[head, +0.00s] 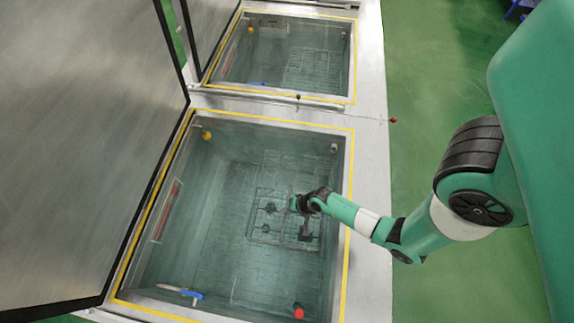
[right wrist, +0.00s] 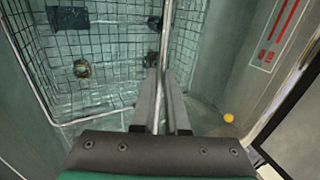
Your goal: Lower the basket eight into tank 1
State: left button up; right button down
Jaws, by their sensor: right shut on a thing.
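The wire basket (head: 262,236) is in the near tank, with its mesh and rim below my right gripper. In the right wrist view the basket (right wrist: 110,104) fills the upper left, with several dark items inside it. My right gripper (head: 300,202) reaches in over the tank from the right. In the right wrist view its fingers (right wrist: 161,95) are shut on the thin metal handle of the basket. The near tank (head: 200,225) is open, edged in yellow. Which tank is number 1 cannot be read. My left gripper is not in view.
The near tank's raised lid (head: 80,130) stands at the left. A second open tank (head: 270,50) lies behind, with its own lid up. Inside the near tank are a blue-handled tool (head: 182,293), a red cylinder (head: 298,312) and a yellow knob (head: 207,135). Green floor lies right.

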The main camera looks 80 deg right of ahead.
jog(key=shift+w+f, duration=0.1)
jog(key=shift+f, duration=0.05)
jog(key=c, duration=0.8)
grip_release()
jog(key=shift+c, duration=0.2)
jog(key=shift+f, duration=0.1)
jog(key=s+r+p, duration=0.2)
jog(key=r+p, duration=0.2)
jog(key=r, duration=0.7)
jog(key=s+r+p, duration=0.3)
jog(key=r+p, duration=0.1)
jog(key=r, duration=0.7)
jog(key=shift+s+r, duration=0.2)
jog(key=shift+s, duration=0.05)
